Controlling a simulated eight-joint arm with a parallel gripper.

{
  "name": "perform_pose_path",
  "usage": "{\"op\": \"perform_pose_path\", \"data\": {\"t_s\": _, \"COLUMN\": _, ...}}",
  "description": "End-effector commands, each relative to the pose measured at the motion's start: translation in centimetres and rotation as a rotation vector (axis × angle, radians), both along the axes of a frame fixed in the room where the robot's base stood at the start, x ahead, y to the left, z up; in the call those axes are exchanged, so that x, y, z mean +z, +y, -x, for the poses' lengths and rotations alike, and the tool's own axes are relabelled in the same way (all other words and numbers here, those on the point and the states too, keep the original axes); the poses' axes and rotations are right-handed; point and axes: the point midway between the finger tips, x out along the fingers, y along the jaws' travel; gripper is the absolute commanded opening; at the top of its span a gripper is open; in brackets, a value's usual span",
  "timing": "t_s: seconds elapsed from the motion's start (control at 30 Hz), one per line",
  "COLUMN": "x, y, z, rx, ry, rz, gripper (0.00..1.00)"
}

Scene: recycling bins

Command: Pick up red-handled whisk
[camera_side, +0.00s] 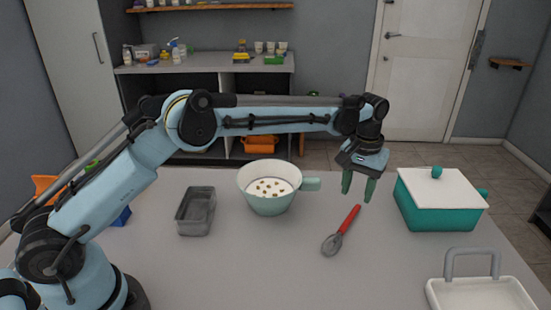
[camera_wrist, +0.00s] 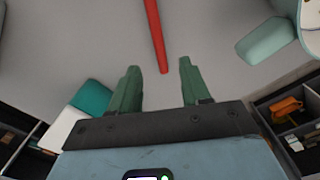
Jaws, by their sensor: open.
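The red-handled whisk (camera_side: 341,231) lies on the grey table, its red handle pointing up and right and its grey wire head down and left. In the wrist view part of the red handle (camera_wrist: 155,35) shows at the top; the head is out of that view. My gripper (camera_side: 358,190) is open and empty, above the table near the handle's end. In the wrist view its two green fingers (camera_wrist: 159,68) are apart, with the near end of the handle just beyond the tips, roughly between them. The exact height is hard to tell.
A pale green handled bowl (camera_side: 268,204) with small pieces inside stands left of the whisk. A grey metal tin (camera_side: 181,222) is further left. A teal box with a white lid (camera_side: 440,214) stands right. A white tray (camera_side: 437,297) is at front right. The table around the whisk is clear.

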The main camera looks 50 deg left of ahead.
Motion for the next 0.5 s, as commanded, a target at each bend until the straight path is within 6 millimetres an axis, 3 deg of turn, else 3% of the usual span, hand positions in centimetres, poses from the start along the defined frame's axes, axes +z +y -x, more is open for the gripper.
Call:
{"op": "perform_pose_path", "data": {"t_s": 0.27, "x": -2.1, "y": 0.0, "z": 0.0, "rx": 0.0, "ry": 0.0, "rz": 0.0, "gripper": 0.47}}
{"op": "perform_pose_path", "data": {"t_s": 0.5, "x": -5.5, "y": -0.1, "z": 0.1, "rx": 0.0, "ry": 0.0, "rz": 0.0, "gripper": 0.47}}
